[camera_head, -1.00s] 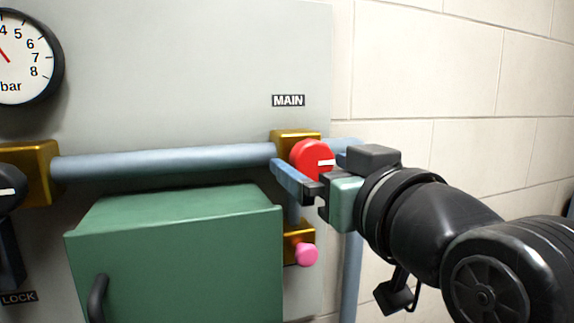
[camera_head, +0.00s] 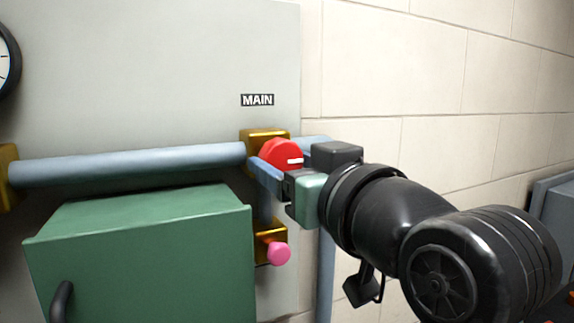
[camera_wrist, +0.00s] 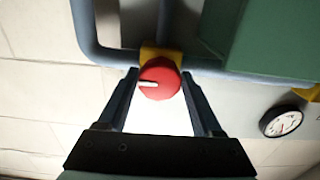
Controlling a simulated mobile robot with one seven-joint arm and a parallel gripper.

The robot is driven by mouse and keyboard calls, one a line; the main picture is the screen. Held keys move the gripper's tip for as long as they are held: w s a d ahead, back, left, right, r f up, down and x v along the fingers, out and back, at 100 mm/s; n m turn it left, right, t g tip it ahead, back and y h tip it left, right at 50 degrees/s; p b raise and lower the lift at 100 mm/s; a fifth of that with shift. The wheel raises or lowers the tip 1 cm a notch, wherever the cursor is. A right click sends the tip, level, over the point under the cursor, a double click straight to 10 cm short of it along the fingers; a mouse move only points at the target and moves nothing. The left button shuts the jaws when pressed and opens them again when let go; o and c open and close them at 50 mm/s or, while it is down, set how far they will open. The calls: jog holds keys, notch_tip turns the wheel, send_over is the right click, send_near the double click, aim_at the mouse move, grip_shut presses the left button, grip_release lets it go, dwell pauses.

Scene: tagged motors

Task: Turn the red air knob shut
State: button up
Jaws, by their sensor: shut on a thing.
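The red air knob (camera_head: 281,155) sits on a brass valve block (camera_head: 256,136) under the MAIN label (camera_head: 257,100). It is round, with a white mark that lies roughly level in the head view. My gripper (camera_head: 288,163) reaches in from the right, its fingers at the knob. In the wrist view the red knob (camera_wrist: 160,80) is between the two fingertips (camera_wrist: 160,76), one on each side. The gripper is shut on the knob. Its near finger and body hide part of the knob in the head view.
A green box (camera_head: 140,235) with a dark handle stands out from the panel at lower left. A pink knob (camera_head: 278,253) is just below my gripper. A blue-grey pipe (camera_head: 130,164) runs left from the valve. A gauge (camera_wrist: 283,122) shows at the wrist view's right.

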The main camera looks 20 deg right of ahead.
jog(key=n+b, duration=0.3)
jog(key=shift+f+n, duration=0.15)
jog(key=shift+n, duration=0.25)
jog(key=n+b, duration=0.4)
jog(key=n, duration=0.1)
jog(key=shift+d, duration=0.1)
jog(key=n+b, duration=0.2)
jog(key=n, duration=0.2)
jog(key=shift+n, duration=0.4)
jog(key=shift+r+n+b, duration=0.15)
jog(key=shift+n+b, duration=0.4)
jog(key=shift+n, duration=0.45)
jog(key=shift+r+n+b, duration=0.1)
jog(key=shift+n+b, duration=0.4)
jog(key=shift+n, duration=0.5)
jog(key=o, duration=1.3)
jog(key=shift+o, duration=0.2)
